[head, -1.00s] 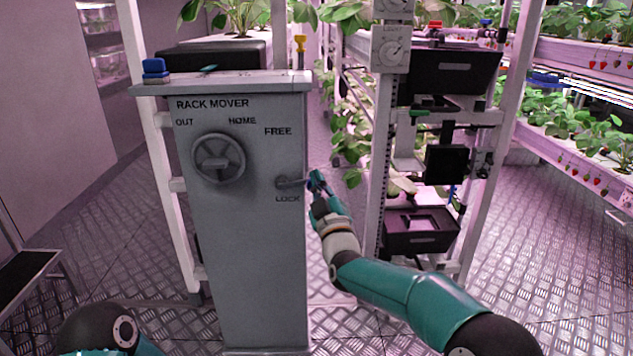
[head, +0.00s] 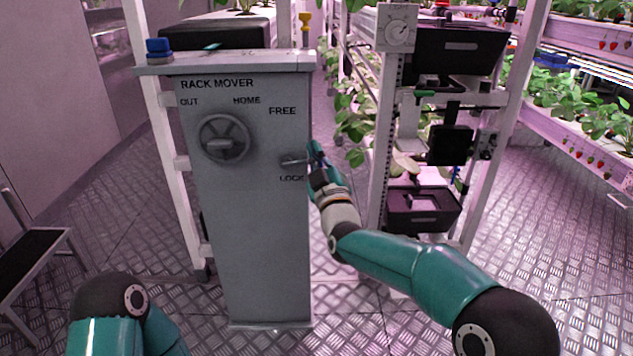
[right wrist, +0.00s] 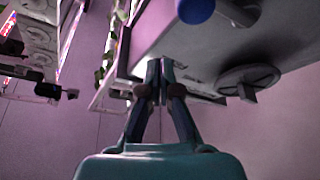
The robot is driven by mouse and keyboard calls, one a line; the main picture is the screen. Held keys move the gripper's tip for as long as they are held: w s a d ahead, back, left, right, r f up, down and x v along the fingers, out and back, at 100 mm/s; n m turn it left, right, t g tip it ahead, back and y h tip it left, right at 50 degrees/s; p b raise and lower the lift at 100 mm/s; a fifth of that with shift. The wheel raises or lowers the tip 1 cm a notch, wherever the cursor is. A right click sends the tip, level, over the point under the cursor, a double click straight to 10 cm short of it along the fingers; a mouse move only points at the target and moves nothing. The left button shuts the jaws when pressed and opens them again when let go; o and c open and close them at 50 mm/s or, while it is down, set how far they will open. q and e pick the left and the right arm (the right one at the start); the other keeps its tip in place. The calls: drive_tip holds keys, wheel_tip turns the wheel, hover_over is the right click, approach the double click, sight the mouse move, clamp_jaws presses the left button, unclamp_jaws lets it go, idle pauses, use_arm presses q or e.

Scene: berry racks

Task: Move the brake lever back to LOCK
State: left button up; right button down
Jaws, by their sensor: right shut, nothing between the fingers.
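The brake lever (head: 293,161) is a short grey handle on the right side of the grey RACK MOVER cabinet (head: 245,240). It lies nearly level, pointing right, below the word FREE and just above the word LOCK. My right gripper (head: 313,150) is shut and empty at the lever's outer end, by the cabinet's right edge. I cannot tell whether it touches the lever. In the right wrist view its fingers (right wrist: 160,68) are together, and a round blue knob (right wrist: 195,8) shows at the top edge. My left gripper is out of view.
A handwheel (head: 225,139) sits left of the lever, under OUT and HOME.

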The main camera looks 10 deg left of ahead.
drive_tip(key=s+d+f, duration=0.1)
drive_tip(key=s+f, duration=0.2)
drive_tip(key=s, duration=0.5)
drive_tip(key=shift+f+p, duration=0.35)
drive_tip(key=shift+p, duration=0.05)
drive_tip(key=shift+d, duration=0.1)
drive_tip(key=w+d+f+m+g+h, duration=0.25)
drive_tip(key=d+f+h, duration=0.25)
drive_tip(key=d+f, duration=0.95)
drive_tip(key=s+d+f+m+g+h, duration=0.1)
drive_tip(key=s+d+f+g, duration=0.15)
drive_tip(key=f, duration=0.65)
drive_tip(key=s+d+f+m+g, duration=0.2)
drive_tip(key=s+d+f, duration=0.2)
drive_tip(key=f, duration=0.4)
drive_tip(key=s+d+f+m+g, duration=0.1)
drive_tip(key=s+f+m+g, duration=0.35)
drive_tip(key=s+f, duration=0.85)
drive_tip(key=s+a+f+m+g+y, duration=0.15)
drive_tip(key=s+g, duration=0.25)
drive_tip(key=s, duration=0.5)
drive_tip(key=s+a+m+g, duration=0.2)
drive_tip(key=s+g, duration=0.2)
drive_tip(key=s, duration=0.5)
wheel_tip(320, 180, up, 38)
drive_tip(key=p, duration=3.8)
drive_tip(key=shift+w+d+f, duration=0.2)
drive_tip(key=shift+d+f, duration=0.05)
drive_tip(key=shift+m, duration=0.25)
